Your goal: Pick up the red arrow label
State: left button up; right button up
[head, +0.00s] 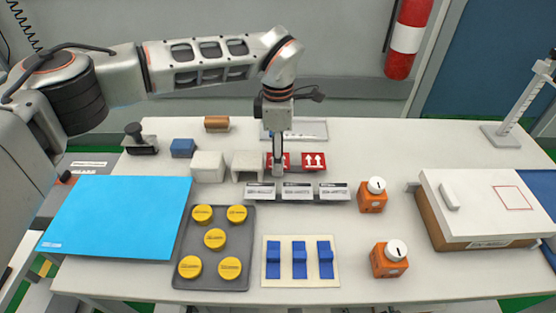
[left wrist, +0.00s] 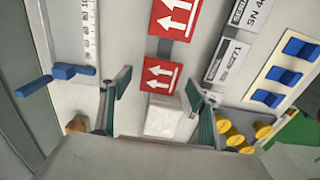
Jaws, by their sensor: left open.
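Two red labels with white arrows lie side by side near the back middle of the table. In the head view the right red arrow label (head: 314,161) is clear, and the left one (head: 286,159) is partly hidden behind my left gripper (head: 278,170). In the left wrist view my left gripper (left wrist: 157,92) is open and empty. Its fingers frame the nearer red arrow label (left wrist: 160,76), with one finger on each side. I cannot tell the height gap. The other red arrow label (left wrist: 176,16) lies beyond the fingers. My right gripper is not in view.
White blocks (head: 208,166) stand left of the labels. A grey rack with white cards (head: 297,190) lies just in front. A grey tray (head: 215,251) holds yellow caps. A ruler plate (head: 312,130) lies behind.

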pick_arm(q)
jog(key=shift+f, duration=0.25)
dwell(0.3)
jog(key=c, duration=0.9)
jog(key=shift+r, duration=0.1)
